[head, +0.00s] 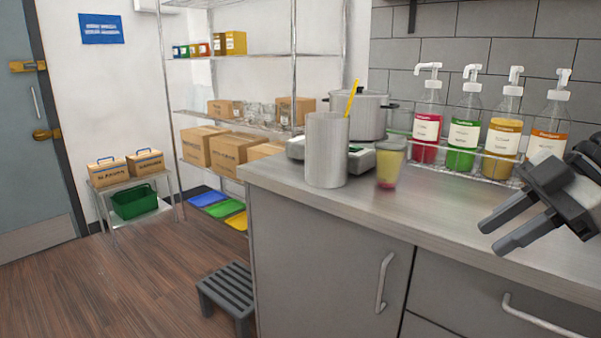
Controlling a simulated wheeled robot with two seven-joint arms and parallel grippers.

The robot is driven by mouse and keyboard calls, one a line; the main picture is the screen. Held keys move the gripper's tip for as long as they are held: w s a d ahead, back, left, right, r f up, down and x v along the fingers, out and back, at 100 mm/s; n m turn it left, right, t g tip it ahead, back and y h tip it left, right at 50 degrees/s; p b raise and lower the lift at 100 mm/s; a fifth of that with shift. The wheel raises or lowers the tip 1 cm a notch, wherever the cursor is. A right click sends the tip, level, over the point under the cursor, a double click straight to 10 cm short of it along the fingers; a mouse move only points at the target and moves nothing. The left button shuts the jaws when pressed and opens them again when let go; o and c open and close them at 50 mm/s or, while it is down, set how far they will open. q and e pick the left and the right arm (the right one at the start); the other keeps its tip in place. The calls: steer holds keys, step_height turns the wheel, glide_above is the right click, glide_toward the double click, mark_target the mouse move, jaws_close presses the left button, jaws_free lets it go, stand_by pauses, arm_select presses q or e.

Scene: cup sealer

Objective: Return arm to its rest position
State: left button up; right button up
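My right gripper (491,238) is at the right edge of the head view, in front of the counter. Its two dark fingers point left and down with a gap between them, and nothing is held there. My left gripper is not in view. A clear cup (390,160) with a yellowish and reddish drink stands on the steel counter (440,215), well to the left of the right gripper and apart from it. A tall metal cylinder (326,150) stands left of the cup.
Several pump bottles, including a red one (427,128) and a green one (465,133), stand in a wire rack (480,165) behind the gripper. A pot (362,112) is behind the cylinder. The front counter strip is clear. A grey step stool (228,290) is on the floor.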

step_height(320, 180, down, 21)
steer(key=a+m+t+y+p, duration=0.1)
steer(key=a+m+t, duration=0.1)
steer(key=m+t, duration=0.85)
steer(key=s+a+f+m+g+h, duration=0.2)
steer(key=s+a+f+m+h, duration=0.2)
steer(key=s+a+f, duration=0.7)
steer(key=a+f+h, duration=0.1)
steer(key=a+f, duration=0.2)
steer(key=shift+s+a+f+g+h+p, duration=0.15)
steer(key=shift+s+f+g+h+p, duration=0.05)
steer(key=shift+g+h+p, duration=0.2)
